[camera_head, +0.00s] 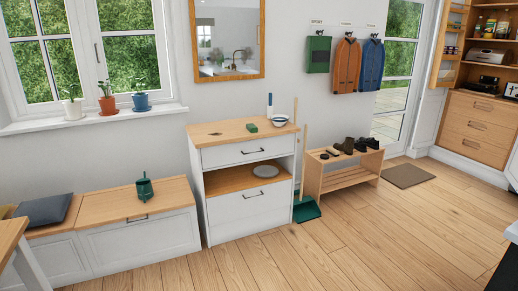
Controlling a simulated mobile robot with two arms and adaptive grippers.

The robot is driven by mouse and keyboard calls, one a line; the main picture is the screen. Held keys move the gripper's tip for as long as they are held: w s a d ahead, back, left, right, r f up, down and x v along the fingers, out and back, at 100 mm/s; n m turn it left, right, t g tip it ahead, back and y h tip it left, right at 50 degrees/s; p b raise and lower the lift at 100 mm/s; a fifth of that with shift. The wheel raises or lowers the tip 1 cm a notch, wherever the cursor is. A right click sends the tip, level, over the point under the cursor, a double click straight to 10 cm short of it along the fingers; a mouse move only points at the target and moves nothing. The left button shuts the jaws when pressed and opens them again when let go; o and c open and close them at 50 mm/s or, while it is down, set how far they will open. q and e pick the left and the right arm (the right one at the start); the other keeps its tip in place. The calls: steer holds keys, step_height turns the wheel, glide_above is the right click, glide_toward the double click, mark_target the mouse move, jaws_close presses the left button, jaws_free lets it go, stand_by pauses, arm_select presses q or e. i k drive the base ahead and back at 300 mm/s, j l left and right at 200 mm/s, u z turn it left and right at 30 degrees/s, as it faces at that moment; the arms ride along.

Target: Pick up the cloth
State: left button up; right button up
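No cloth can be made out with certainty. A small green block-like item (251,127) lies on the wooden top of the white cabinet (240,210); it is too small to tell whether it is folded cloth or a sponge. Beside it on the same top are a bowl (280,120) and an upright blue and white bottle or brush (270,106). Neither of my grippers is in view.
A plate (265,171) lies in the cabinet's open shelf. A green watering can (145,187) stands on the bench (140,235) at left. A broom and dustpan (306,209) lean between cabinet and shoe rack (340,178). The floor in front (330,255) is clear.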

mark_target(251, 128)
steer(key=i+z, duration=0.1)
steer(key=i, duration=2.05)
